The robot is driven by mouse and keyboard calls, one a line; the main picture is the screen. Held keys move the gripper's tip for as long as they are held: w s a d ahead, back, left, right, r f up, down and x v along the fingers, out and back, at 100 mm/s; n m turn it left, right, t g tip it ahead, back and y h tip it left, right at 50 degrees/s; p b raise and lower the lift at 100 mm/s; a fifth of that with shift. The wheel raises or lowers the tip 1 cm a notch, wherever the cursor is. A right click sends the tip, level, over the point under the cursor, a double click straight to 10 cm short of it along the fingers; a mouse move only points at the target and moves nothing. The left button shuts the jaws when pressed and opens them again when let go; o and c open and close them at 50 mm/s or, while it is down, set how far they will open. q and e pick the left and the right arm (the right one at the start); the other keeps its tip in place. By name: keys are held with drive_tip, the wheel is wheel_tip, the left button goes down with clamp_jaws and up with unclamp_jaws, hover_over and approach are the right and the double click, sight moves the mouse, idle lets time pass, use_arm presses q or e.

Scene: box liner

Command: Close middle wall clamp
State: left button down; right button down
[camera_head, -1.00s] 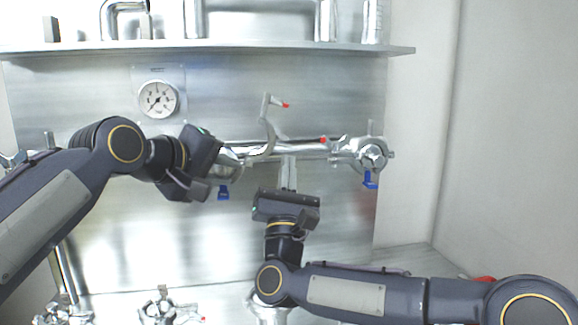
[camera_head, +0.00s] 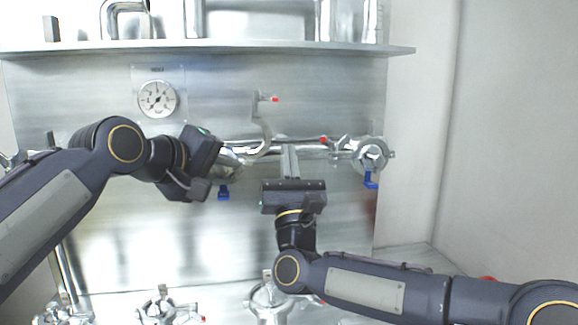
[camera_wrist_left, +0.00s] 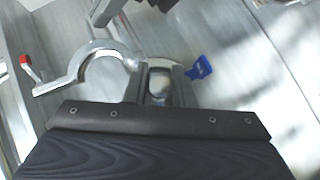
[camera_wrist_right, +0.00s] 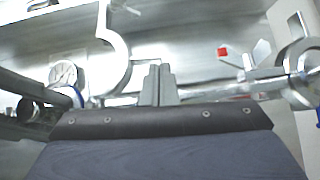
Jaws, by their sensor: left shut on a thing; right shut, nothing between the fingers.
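The middle wall clamp (camera_head: 265,140) is a curved metal jaw with a red-tipped lever, standing open above the horizontal wall pipe. In the left wrist view its open hook-shaped jaw (camera_wrist_left: 95,55) shows beside my left gripper (camera_wrist_left: 160,88). That gripper is shut on a shiny metal pipe fitting (camera_head: 230,160) at the left end of the pipe, above a blue handle. My right gripper (camera_head: 290,150) is shut and empty, its fingers pointing up in front of the pipe, just right of the open jaw. In the right wrist view the jaw (camera_wrist_right: 118,50) curves left of the fingers.
A second clamp (camera_head: 370,152) with a blue handle (camera_head: 370,180) is at the pipe's right end. A shelf (camera_head: 300,47) runs above, and a gauge (camera_head: 158,98) is on the wall. Several metal fittings stand below, including one (camera_head: 160,305) at lower left.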

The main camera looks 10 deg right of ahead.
sight(267, 125)
use_arm(q)
drive_tip(key=shift+a, duration=0.1)
use_arm(e)
wheel_tip(267, 125, up, 2)
drive_tip(key=n+y, duration=0.6)
drive_tip(key=shift+a+n, duration=0.1)
drive_tip(key=shift+n, duration=0.2)
drive_tip(key=n+g+y, duration=0.1)
drive_tip(key=n+y, duration=0.1)
drive_tip(key=r+n+g+y, duration=0.1)
drive_tip(key=n, duration=0.1)
drive_tip(key=n+y, duration=0.2)
drive_tip(key=shift+a+r+g+y, duration=0.3)
drive_tip(key=shift+a+r+g, duration=0.05)
drive_tip(key=shift+a+g, duration=0.05)
drive_tip(key=n+g+y, duration=0.1)
drive_tip(key=a+r+n+g+y, duration=0.1)
drive_tip(key=n, duration=0.1)
drive_tip(key=a+r+n+g+y, duration=0.1)
drive_tip(key=n, duration=0.1)
drive_tip(key=shift+a, duration=0.1)
drive_tip(key=shift+a+r+n+g+y, duration=0.2)
drive_tip(key=shift+a+n+g, duration=0.2)
drive_tip(key=shift+a, duration=0.55)
drive_tip(key=shift+a+r+n+g+y, duration=0.1)
drive_tip(key=shift+a+n+g+y, duration=0.15)
drive_tip(key=shift+a+n, duration=0.55)
drive_tip(key=shift+a+r+n+g+y, duration=0.2)
drive_tip(key=shift+a+g, duration=0.15)
drive_tip(key=shift+a, duration=0.8)
